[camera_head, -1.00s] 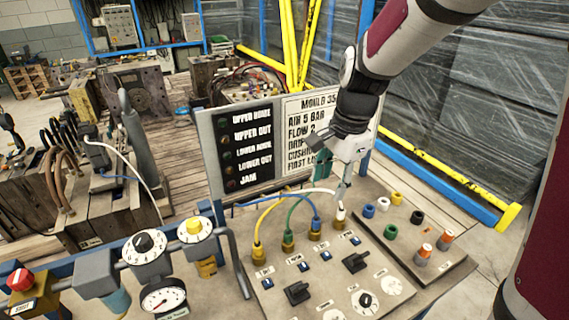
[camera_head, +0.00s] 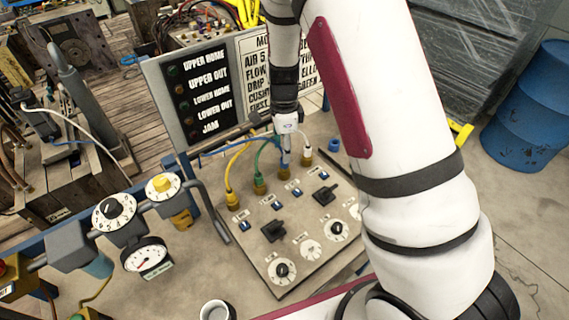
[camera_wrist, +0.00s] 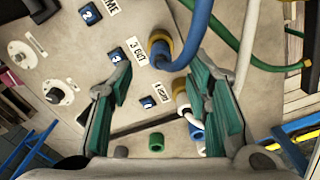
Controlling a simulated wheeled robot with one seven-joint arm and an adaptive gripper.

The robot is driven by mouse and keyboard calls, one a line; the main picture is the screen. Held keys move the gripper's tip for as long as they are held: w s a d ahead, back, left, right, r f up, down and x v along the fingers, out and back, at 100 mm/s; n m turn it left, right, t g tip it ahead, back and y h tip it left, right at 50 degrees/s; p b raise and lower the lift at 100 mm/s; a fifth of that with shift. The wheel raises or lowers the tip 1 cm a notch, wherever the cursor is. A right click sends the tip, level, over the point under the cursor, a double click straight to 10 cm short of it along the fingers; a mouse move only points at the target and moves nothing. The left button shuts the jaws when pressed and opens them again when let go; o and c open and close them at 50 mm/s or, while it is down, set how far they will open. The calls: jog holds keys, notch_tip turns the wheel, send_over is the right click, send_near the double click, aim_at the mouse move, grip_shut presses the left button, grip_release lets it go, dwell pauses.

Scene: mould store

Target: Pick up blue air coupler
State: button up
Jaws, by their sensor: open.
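The blue air coupler (camera_wrist: 160,46) sits on a brass port of the panel, with its blue hose rising from it. In the wrist view it lies just beyond the gap between my fingertips. In the head view the blue coupler (camera_head: 284,161) is directly below my gripper (camera_head: 286,148), partly covered. My gripper also shows in the wrist view (camera_wrist: 160,76), with its green-padded fingers apart and nothing between them. Whether the fingers touch the hose cannot be told.
White (camera_head: 306,155), green (camera_head: 260,184) and yellow (camera_head: 232,199) hose couplers stand on neighbouring ports. A loose green ring (camera_wrist: 155,142) lies nearby. Switches and dials cover the near panel. A signboard (camera_head: 210,90) stands behind, and a pressure gauge (camera_head: 146,255) at left.

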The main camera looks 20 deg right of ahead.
jog(key=shift+f+p, duration=0.7)
jog(key=shift+f, duration=2.35)
grip_shut()
